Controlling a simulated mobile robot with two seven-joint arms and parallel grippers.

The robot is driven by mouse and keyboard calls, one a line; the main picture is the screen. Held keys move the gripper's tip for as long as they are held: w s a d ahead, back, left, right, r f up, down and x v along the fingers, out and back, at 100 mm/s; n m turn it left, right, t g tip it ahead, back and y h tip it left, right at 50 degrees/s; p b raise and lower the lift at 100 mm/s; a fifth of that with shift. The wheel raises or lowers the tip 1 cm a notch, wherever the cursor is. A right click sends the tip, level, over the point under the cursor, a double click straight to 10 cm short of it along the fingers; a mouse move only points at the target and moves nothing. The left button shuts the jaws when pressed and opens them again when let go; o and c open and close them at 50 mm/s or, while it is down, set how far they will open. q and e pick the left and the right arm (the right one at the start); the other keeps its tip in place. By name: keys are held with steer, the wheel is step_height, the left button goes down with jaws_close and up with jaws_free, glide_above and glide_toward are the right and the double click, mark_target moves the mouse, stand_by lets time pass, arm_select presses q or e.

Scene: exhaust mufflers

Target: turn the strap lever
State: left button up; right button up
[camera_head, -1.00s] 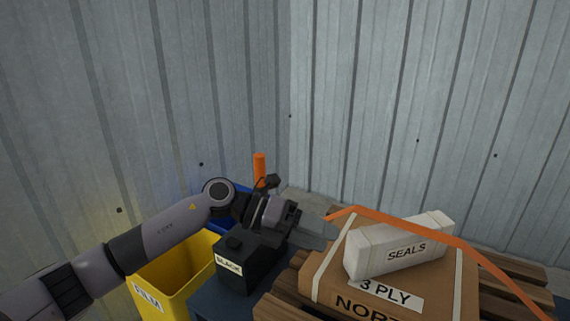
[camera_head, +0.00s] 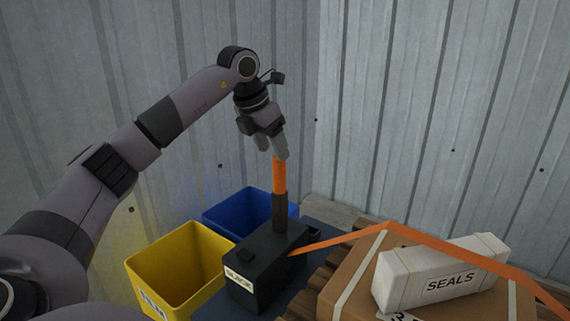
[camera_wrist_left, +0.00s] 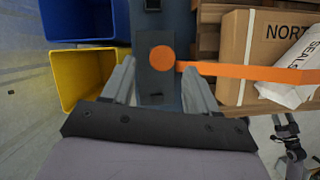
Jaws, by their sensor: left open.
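The strap lever (camera_head: 279,178) has an orange grip on a dark stem and stands upright on a black box (camera_head: 262,262). The box has a label, perhaps "SLACK". My left gripper (camera_head: 273,150) points down at the lever's top with its fingers apart. In the left wrist view, the lever's round orange end (camera_wrist_left: 162,57) shows between the two open fingers (camera_wrist_left: 160,68); I cannot tell whether they touch it. An orange strap (camera_head: 345,238) runs from the box over the cardboard carton. A small dark gripper, apparently my right (camera_wrist_left: 287,125), shows at the wrist view's right edge; its jaw state is unclear.
A yellow bin (camera_head: 178,265) and a blue bin (camera_head: 248,211) stand left of and behind the box. A carton (camera_head: 350,283) on a wooden pallet carries a white "SEALS" box (camera_head: 442,273) at right. Corrugated walls close the corner behind.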

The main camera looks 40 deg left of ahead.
mark_target(279, 164)
arm_select(q)
steer(key=x, duration=0.6)
steer(key=shift+d, duration=0.1)
jaws_close()
